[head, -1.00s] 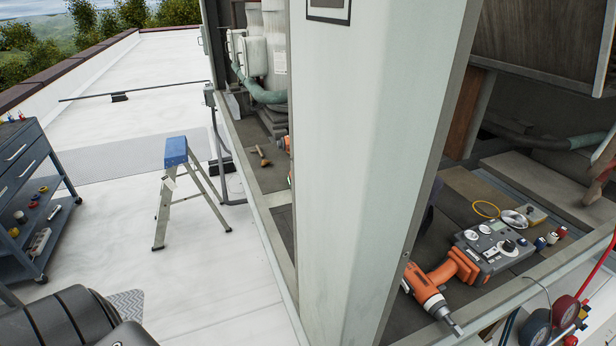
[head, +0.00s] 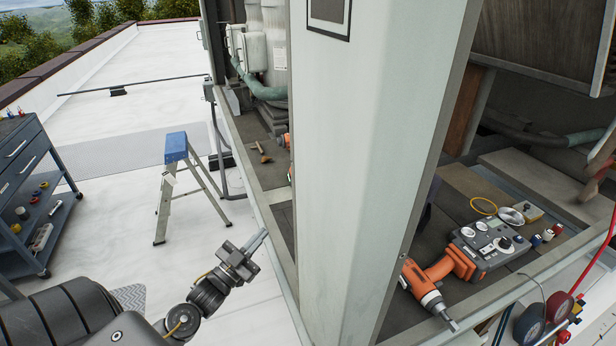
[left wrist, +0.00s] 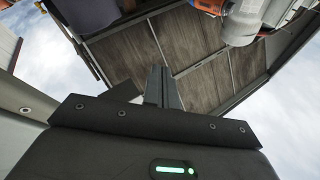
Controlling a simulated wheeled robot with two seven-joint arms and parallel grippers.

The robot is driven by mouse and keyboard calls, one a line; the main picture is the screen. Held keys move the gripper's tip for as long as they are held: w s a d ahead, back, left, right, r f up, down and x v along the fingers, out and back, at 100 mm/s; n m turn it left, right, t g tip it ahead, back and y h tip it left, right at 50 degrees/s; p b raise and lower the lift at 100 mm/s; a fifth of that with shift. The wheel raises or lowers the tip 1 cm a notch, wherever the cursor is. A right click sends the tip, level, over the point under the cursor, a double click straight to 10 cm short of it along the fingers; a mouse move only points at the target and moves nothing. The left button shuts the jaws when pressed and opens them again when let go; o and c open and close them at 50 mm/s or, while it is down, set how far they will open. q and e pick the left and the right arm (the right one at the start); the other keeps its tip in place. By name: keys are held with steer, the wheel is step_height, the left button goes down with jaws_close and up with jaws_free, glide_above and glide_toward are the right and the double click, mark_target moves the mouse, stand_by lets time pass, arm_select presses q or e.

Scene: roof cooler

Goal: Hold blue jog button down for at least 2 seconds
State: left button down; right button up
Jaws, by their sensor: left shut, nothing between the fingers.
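I cannot make out a blue jog button in either view. My left gripper (head: 258,240) is shut and empty, with its fingers pointing up and to the right. It is held in front of the left side of the pale cabinet post (head: 370,170), and I cannot tell whether it touches anything. In the left wrist view the closed fingers (left wrist: 162,88) point toward the slatted underside of a frame. My right gripper is not in view.
An orange drill (head: 428,287) and a grey box with knobs (head: 487,246) lie on the cabinet floor at right. Red and dark gauges (head: 558,306) hang at lower right. A blue-topped stepladder (head: 176,146) and a tool cart (head: 32,165) stand at left.

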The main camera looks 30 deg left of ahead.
arm_select(q)
steer(key=s+d+r+m+h, duration=0.1)
steer(key=s+r+m+h, duration=0.1)
steer(key=r, duration=0.5)
steer(key=s+d+r+m+t+h, duration=0.1)
steer(key=s+d+r+m+h, duration=0.1)
steer(key=r+h, duration=0.3)
steer(key=s+d+r+m+t+h, duration=0.1)
steer(key=s+d+r+m+h, duration=0.1)
steer(key=r, duration=0.6)
steer(key=shift+s+r+m+h, duration=0.15)
steer(key=shift+r+m+h, duration=0.2)
steer(key=shift+m+h, duration=0.6)
steer(key=shift+d, duration=0.1)
steer(key=w+d, duration=0.5)
steer(key=w, duration=0.2)
steer(key=shift+w, duration=0.15)
steer(key=shift+w, duration=0.1)
steer(key=shift+w, duration=0.15)
steer(key=shift+w+d, duration=0.1)
steer(key=shift+w, duration=0.2)
stand_by(3.5)
